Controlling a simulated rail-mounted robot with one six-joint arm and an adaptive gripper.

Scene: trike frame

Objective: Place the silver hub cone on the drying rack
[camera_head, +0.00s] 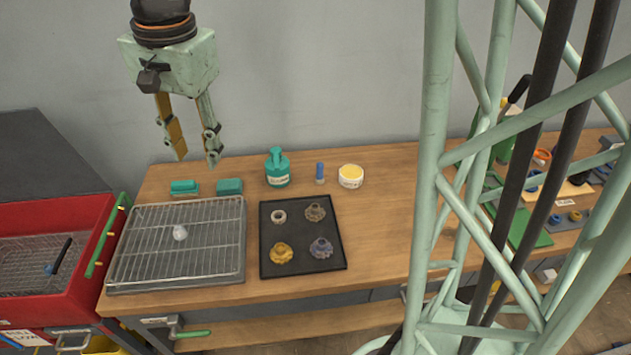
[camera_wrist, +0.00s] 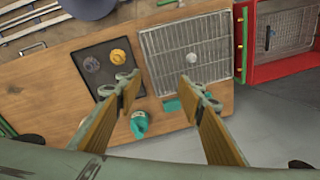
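My gripper (camera_head: 198,160) is open and empty, raised well above the back of the bench and apart from the cone. In the wrist view my gripper's two fingers (camera_wrist: 158,84) are spread wide with nothing between them.
A black tray (camera_head: 267,234) right of the rack holds several ring-shaped parts. Behind are teal sponges (camera_head: 229,186), a teal bottle (camera_head: 277,169), a blue-capped stick (camera_head: 320,172) and a yellow-topped tub (camera_head: 351,176). A red wash basin (camera_head: 95,245) stands left.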

